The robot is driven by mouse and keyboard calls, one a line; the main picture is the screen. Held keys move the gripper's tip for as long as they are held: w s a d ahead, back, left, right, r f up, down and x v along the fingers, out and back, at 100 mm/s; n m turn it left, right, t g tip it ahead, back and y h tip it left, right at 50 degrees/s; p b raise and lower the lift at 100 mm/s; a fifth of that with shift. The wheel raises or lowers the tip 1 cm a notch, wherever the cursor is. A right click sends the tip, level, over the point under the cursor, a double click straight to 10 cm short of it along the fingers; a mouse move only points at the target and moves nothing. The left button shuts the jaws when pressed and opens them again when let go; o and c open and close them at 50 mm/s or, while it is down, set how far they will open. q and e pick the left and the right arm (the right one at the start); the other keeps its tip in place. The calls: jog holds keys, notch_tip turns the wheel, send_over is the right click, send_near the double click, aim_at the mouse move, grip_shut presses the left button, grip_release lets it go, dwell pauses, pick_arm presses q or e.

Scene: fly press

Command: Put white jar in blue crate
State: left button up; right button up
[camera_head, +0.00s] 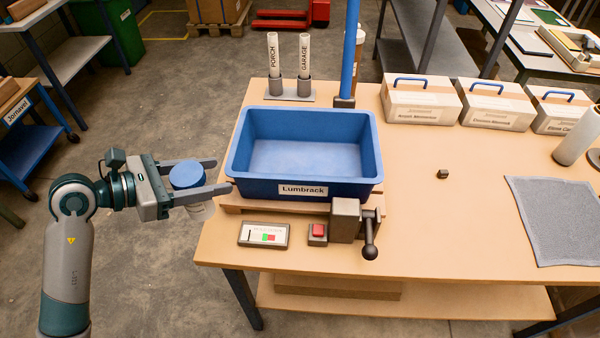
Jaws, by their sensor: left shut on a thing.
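The white jar (201,209) has a blue lid (187,174) and is upright. It is between the fingers of my left gripper (200,180), which is shut on it. The gripper holds it left of the table, above the floor. The blue crate (303,187), labelled "Lumbrack", stands on a wooden board on the table, just right of the fingertips. The crate is open at the top and its visible inside is empty. My right gripper is not in view.
A blue post (350,50) rises behind the crate. Two labelled white tubes (304,55) stand in a holder at the back left. A press block with a lever (346,217) and a red button (318,230) sit in front. Boxes (420,100) line the back right. A grey mat (560,215) lies at right.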

pick_arm(q)
jog(key=shift+a+f, duration=0.15)
jog(key=shift+f, duration=0.1)
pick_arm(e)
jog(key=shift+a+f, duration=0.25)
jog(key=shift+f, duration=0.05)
